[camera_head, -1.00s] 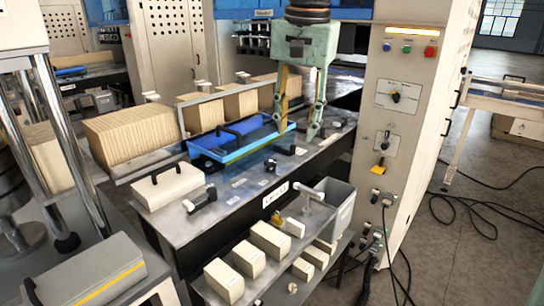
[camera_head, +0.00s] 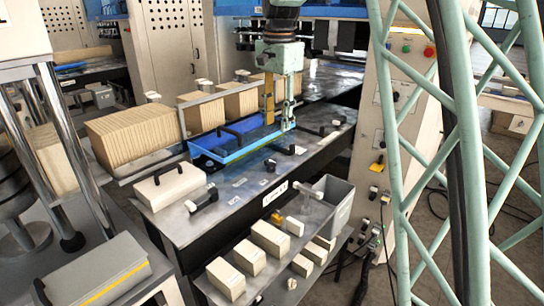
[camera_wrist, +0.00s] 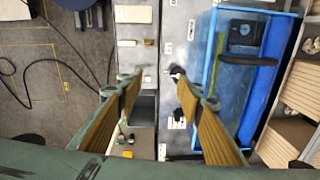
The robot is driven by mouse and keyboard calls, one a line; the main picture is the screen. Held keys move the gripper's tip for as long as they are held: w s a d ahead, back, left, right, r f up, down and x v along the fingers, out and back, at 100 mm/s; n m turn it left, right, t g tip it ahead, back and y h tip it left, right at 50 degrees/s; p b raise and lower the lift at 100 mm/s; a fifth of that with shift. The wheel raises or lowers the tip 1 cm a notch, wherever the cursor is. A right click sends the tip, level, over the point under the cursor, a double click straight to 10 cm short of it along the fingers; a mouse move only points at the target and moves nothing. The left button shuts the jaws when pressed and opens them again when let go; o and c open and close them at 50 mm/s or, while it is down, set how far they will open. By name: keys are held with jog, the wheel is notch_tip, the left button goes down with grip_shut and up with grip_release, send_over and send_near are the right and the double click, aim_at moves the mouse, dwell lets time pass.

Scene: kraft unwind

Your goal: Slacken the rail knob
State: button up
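Which one is the rail knob I cannot tell for sure. In the wrist view a black knob (camera_wrist: 177,71) sits beside the blue tray (camera_wrist: 214,50), just beyond my right fingertip. My gripper (camera_head: 278,122) hangs over the tray's right end in the head view. In the wrist view my gripper (camera_wrist: 157,82) has its two ribbed fingers apart, with nothing between them.
A grey bin (camera_head: 340,198) stands at the bench's front right. A white block with a black handle (camera_head: 168,188) lies at the left. Kraft stacks (camera_head: 130,130) stand along the back rail.

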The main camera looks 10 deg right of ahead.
jog(key=m+p, duration=0.2)
send_over(272, 160)
notch_tip(272, 160, down, 5)
jog(key=shift+g, duration=0.3)
jog(key=shift+s, duration=0.1)
jog(key=shift+f+b, duration=1.15)
jog(key=shift+f, duration=5.75)
jog(key=c, duration=0.6)
